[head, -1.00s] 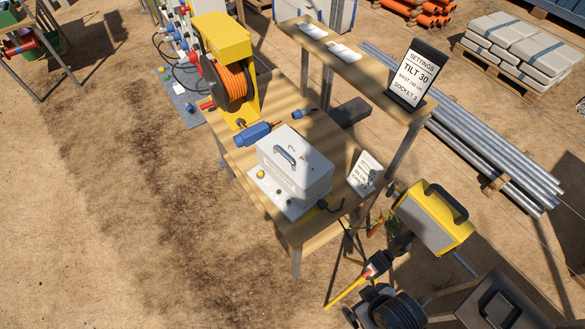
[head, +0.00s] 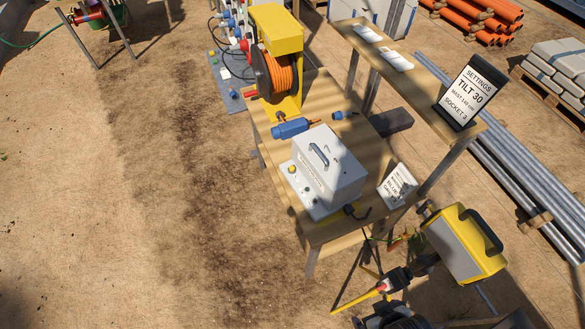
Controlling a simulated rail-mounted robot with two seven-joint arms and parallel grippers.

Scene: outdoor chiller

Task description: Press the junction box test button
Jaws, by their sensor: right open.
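A white box with a grey handle (head: 328,165), seemingly the junction box, stands on the wooden table. Its pale base plate (head: 318,208) carries a small yellow round button (head: 292,169) at the left corner, with a green dot beside it. I cannot read a test label there. A blue plug (head: 291,128) lies behind the box. My right gripper (head: 375,314) appears only as dark parts at the bottom edge, well below and apart from the table; it is open, and the edge cuts off much of it. My left gripper is out of view.
A yellow reel of orange cable (head: 280,72) stands at the table's back. A yellow floodlight (head: 466,243) and its yellow tripod leg (head: 355,301) stand right of the table's front.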

